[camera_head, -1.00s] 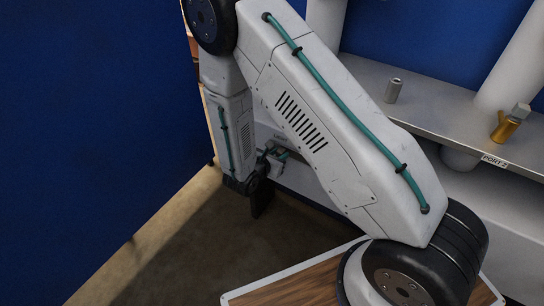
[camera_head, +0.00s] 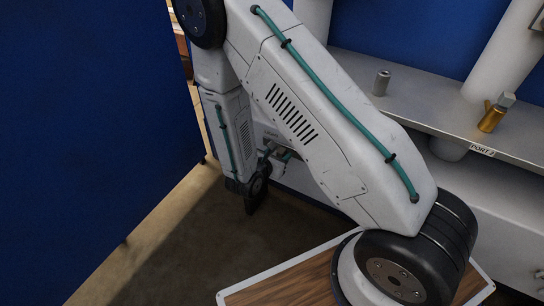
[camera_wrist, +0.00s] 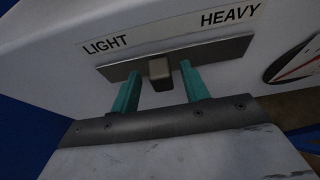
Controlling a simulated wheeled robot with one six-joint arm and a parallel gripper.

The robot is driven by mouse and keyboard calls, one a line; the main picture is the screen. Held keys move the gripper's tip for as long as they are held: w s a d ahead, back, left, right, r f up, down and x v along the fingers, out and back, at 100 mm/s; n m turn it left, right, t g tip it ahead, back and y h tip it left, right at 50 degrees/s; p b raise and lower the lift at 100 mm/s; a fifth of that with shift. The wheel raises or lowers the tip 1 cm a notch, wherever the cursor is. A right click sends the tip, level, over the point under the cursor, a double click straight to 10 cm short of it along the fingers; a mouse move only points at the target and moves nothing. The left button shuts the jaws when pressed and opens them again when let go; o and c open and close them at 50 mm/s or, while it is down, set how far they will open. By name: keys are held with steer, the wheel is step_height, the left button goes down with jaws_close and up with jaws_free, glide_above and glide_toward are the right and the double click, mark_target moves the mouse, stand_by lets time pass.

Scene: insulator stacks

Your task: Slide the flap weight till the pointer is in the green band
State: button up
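In the wrist view the flap weight's small grey-brown knob (camera_wrist: 159,70) sits at a dark metal rail (camera_wrist: 215,52) on a white panel. Labels above the rail read LIGHT at left and HEAVY at right. My gripper (camera_wrist: 161,84) has its two teal fingers apart, one on each side of the knob, with a visible gap on both sides. At the right edge a round dial (camera_wrist: 297,62) shows only in part, with a reddish mark on it. I cannot make out a green band. In the head view my arm mostly hides the gripper and the knob.
In the head view a grey shelf (camera_head: 430,110) marked PORT 2 bears a small metal cylinder (camera_head: 382,83) and a brass fitting (camera_head: 493,114). A blue wall panel (camera_head: 90,120) stands at left. Brown floor (camera_head: 185,255) is open between them.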

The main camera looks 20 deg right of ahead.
steer(key=v, duration=0.7)
steer(key=shift+s+a+r, duration=0.2)
steer(key=shift+a, duration=0.1)
